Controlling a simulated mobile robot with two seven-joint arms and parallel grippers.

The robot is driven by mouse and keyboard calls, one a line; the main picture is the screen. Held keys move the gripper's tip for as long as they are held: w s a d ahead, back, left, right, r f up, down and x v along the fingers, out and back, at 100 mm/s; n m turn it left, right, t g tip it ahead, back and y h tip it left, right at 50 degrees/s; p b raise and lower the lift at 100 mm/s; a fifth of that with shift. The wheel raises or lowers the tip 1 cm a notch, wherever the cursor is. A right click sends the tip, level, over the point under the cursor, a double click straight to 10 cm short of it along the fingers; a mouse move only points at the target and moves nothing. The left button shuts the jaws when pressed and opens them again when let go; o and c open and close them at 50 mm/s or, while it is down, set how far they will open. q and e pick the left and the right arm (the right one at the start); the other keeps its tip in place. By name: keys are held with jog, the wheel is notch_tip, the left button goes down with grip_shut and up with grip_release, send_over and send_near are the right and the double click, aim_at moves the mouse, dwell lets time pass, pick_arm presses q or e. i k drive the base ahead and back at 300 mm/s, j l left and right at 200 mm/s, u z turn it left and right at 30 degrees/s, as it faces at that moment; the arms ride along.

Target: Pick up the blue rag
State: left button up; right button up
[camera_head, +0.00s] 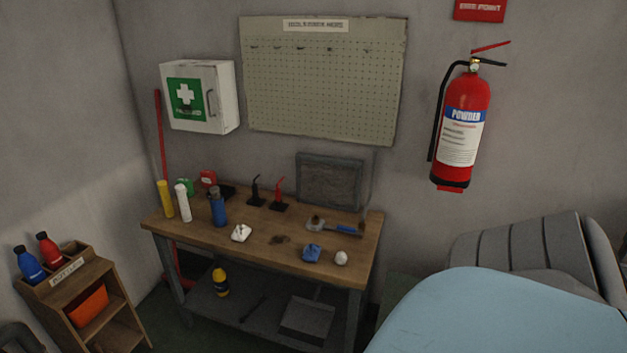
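The blue rag (312,252) lies crumpled on the wooden workbench (268,243), near its front edge and right of the middle. A small white ball-like thing (341,257) sits just to its right. A white crumpled cloth-like thing (241,232) lies farther left on the bench. Neither of my grippers is in view, and nothing covers the rag.
Several bottles, including a dark blue one (219,208), stand at the bench's left. A hammer-like tool (342,229) lies behind the rag. A large light-blue rounded shape (500,315) fills the lower right. A small wooden shelf (118,305) stands at lower left.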

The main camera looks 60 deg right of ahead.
aim_at(312, 252)
jog(key=z, duration=1.55)
